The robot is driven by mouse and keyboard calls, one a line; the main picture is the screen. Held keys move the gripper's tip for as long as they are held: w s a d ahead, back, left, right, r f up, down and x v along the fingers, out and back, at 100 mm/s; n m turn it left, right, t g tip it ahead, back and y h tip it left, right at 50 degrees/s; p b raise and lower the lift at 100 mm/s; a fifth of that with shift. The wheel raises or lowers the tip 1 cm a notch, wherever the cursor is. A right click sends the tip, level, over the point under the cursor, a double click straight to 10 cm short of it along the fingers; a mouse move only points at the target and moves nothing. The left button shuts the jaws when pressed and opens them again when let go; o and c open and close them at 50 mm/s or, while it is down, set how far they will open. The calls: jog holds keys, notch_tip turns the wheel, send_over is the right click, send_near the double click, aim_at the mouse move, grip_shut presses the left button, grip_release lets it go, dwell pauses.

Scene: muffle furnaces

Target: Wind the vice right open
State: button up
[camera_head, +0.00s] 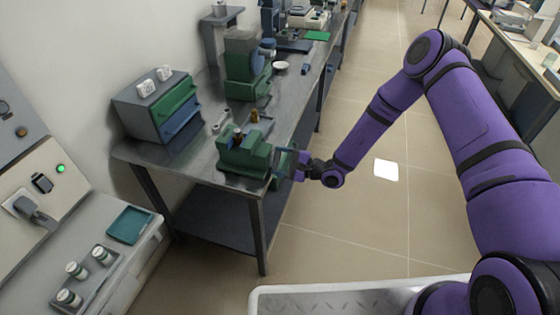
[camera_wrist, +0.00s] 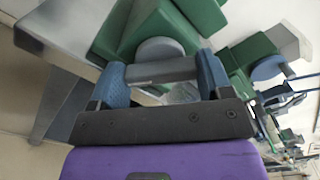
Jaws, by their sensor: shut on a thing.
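The green vice (camera_head: 240,157) sits at the near front corner of the dark steel workbench, in the head view. Its body also shows at the top of the wrist view (camera_wrist: 172,22). My gripper (camera_head: 290,163) is at the vice's right side, at the bench's front edge. In the wrist view my gripper (camera_wrist: 162,72) has its two blue fingers either side of the grey vice handle (camera_wrist: 160,70), shut on it. The round grey screw end (camera_wrist: 160,48) shows just behind the handle. The gap between the vice jaws is too small to judge.
A side bench at lower left holds several small jars and a teal tray (camera_head: 129,224).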

dwell(0.4)
jog(key=o, duration=0.9)
jog(key=shift+d, duration=0.15)
jog(key=v, duration=1)
jog(key=shift+s+d, duration=0.15)
jog(key=shift+d, duration=0.15)
